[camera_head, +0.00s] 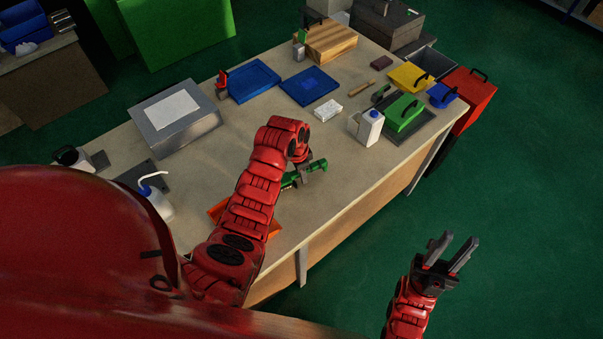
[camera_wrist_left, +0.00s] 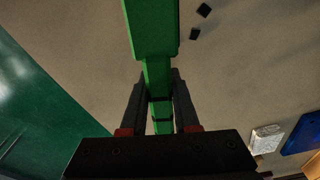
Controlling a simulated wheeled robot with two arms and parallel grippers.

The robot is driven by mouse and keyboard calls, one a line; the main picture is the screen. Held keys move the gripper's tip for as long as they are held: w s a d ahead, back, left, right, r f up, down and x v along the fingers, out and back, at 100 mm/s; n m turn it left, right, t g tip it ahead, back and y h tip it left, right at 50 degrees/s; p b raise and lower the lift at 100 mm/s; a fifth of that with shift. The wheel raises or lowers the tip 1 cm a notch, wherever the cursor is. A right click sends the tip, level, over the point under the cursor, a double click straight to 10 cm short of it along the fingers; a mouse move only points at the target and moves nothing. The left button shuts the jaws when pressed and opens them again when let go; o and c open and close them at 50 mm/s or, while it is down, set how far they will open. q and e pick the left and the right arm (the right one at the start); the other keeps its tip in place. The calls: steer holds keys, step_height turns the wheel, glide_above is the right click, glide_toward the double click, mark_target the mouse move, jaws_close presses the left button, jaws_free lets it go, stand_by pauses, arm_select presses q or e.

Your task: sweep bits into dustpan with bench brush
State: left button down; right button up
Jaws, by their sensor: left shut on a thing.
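My left gripper (camera_head: 300,172) is shut on the handle of a green bench brush (camera_head: 317,166), over the front part of the bench. In the left wrist view the green brush (camera_wrist_left: 152,35) runs up from between the two fingers (camera_wrist_left: 160,110); its bristles are not visible there. Two small dark bits (camera_wrist_left: 204,10) lie on the bench just right of the brush in that view. An orange tray-like dustpan (camera_head: 216,211) lies on the bench, mostly hidden under my left arm. My right gripper (camera_head: 452,254) is open and empty, off the bench over the green floor.
A grey metal box (camera_head: 176,118) and a white bottle (camera_head: 156,197) stand left on the bench (camera_head: 240,135). Blue trays (camera_head: 253,80) lie behind. A white jug (camera_head: 369,127), green case (camera_head: 403,112) and white block (camera_head: 328,111) are to the right. Bare bench surrounds the brush.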

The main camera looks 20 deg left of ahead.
arm_select(q)
steer(key=shift+f, duration=0.2)
steer(key=shift+s+d+r, duration=0.1)
steer(key=shift+s+d, duration=0.2)
steer(key=shift+s, duration=0.05)
steer(key=shift+s+d+p, duration=0.55)
steer(key=shift+s+d, duration=1.7)
steer(key=shift+s, duration=0.05)
steer(key=shift+w+a+r+p, duration=0.15)
steer(key=shift+r+p, duration=0.05)
steer(key=shift+r, duration=0.55)
steer(key=shift+w+a+r+p, duration=0.15)
steer(key=shift+a+r, duration=0.05)
steer(key=shift+r, duration=0.5)
steer(key=shift+w+a+r+p, duration=0.15)
steer(key=shift+r+p, duration=0.05)
steer(key=shift+r, duration=0.55)
